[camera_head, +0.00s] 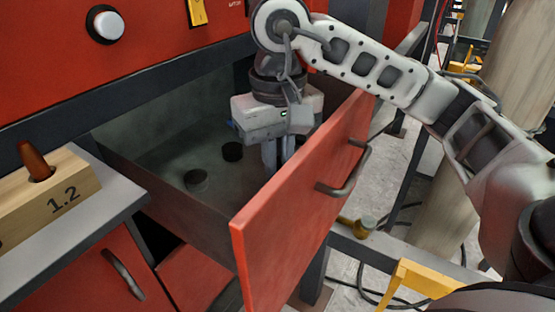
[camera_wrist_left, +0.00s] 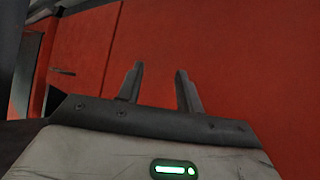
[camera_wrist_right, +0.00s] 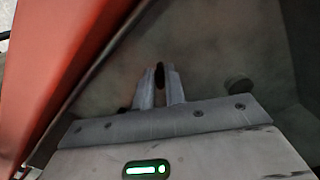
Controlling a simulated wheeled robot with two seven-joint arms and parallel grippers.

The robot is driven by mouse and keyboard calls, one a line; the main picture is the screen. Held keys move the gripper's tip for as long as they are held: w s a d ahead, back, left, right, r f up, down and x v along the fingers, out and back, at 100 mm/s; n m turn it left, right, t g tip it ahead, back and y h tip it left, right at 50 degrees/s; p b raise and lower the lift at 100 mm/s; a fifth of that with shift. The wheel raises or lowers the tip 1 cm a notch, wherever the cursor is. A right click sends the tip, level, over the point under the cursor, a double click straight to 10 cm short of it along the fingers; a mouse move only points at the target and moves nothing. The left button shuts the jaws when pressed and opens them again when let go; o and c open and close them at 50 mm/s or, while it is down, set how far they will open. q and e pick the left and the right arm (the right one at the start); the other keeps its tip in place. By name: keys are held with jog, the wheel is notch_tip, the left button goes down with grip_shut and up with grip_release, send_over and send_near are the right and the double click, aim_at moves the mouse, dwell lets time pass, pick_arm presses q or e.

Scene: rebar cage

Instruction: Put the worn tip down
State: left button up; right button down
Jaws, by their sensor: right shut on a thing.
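My right gripper (camera_head: 271,160) reaches down into the open drawer (camera_head: 165,203) behind its red front panel. In the right wrist view its fingers (camera_wrist_right: 159,82) are shut on a small dark thing, likely the worn tip (camera_wrist_right: 159,74). The tip is mostly hidden by the fingers, and I cannot tell whether it touches the drawer floor. My left gripper (camera_wrist_left: 158,85) is open and empty before a red surface; it is outside the head view.
Two dark round pieces, one nearer (camera_head: 195,180) and one farther (camera_head: 232,151), rest on the drawer floor. A wooden block (camera_head: 80,180) marked 1.2 holds a copper-coloured tip (camera_head: 34,160) on the left ledge. The drawer's red front (camera_head: 290,215) stands close to my right gripper.

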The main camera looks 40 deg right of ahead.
jog(key=shift+f+b, duration=0.25)
jog(key=shift+b, duration=0.05)
jog(key=c, duration=1.5)
grip_release()
jog(key=shift+r, duration=0.15)
pick_arm(q)
jog(key=shift+f, duration=0.1)
pick_arm(e)
jog(key=shift+o, duration=0.2)
pick_arm(q)
jog(key=shift+d, duration=0.1)
pick_arm(e)
jog(key=shift+r+p, duration=0.15)
jog(key=shift+p, duration=0.15)
jog(key=shift+r, duration=0.35)
pick_arm(q)
jog(key=r+p, duration=0.1)
jog(key=p, duration=0.2)
jog(key=shift+a+r, duration=0.35)
pick_arm(e)
notch_tip(320, 180, up, 11)
jog(key=shift+r, duration=0.2)
